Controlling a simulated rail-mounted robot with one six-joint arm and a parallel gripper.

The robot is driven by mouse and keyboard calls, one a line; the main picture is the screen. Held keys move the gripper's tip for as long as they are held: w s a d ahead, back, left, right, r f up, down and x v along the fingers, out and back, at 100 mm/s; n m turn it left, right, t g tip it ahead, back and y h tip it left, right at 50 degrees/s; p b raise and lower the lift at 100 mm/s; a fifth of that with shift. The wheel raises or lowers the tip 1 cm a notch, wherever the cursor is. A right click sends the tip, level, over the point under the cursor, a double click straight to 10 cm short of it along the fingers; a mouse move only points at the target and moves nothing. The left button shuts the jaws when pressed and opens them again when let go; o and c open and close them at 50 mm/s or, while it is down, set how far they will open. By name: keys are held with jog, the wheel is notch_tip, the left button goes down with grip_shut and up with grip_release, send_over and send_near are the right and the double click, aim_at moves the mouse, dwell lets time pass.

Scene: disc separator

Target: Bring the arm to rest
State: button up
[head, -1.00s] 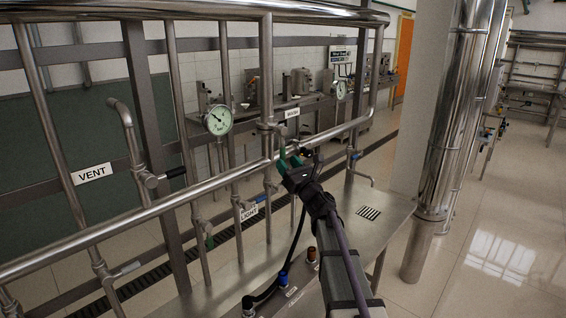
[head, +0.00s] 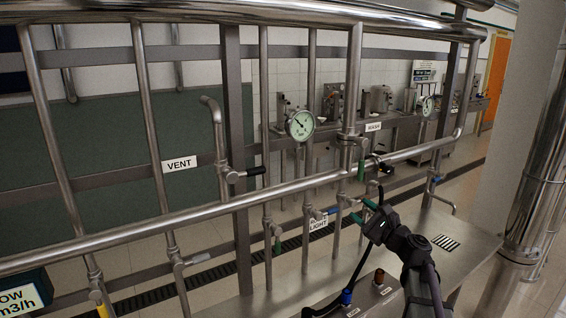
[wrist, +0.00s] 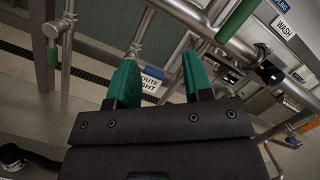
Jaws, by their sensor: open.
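My gripper (head: 364,212) is in the right half of the head view, in front of the pipework and above the steel table (head: 470,236). Its two green fingertips stand apart with nothing between them. In the wrist view my gripper (wrist: 160,82) is also open and empty, with a vertical pipe and part of a label reading "LIGHT" (wrist: 150,84) behind the fingers. A green-handled valve (head: 361,170) on the pipe below the "WASH" label (head: 373,127) is close above the fingertips in the head view. I cannot tell whether they touch.
A long steel pipe (head: 180,220) crosses the rack, with several vertical pipes. A black handle (head: 256,171) sticks out there. Fittings with blue and brown caps (head: 346,297) stand near my arm.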

jog(key=s+a+f+n+g, duration=0.8)
jog(key=f+n+g, duration=0.1)
jog(key=f+n, duration=0.15)
jog(key=s+a+f+n+g+h, duration=0.1)
jog(key=s+f+n+g+h, duration=0.3)
jog(key=s, duration=0.4)
jog(key=s+a+f+n+g+h, duration=0.1)
jog(key=s+f+n+g+h, duration=0.3)
jog(key=s+f+n+h, duration=0.2)
jog(key=s+n+h, duration=0.1)
jog(key=s, duration=0.1)
jog(key=shift+s, duration=0.4)
jog(key=shift+a, duration=0.1)
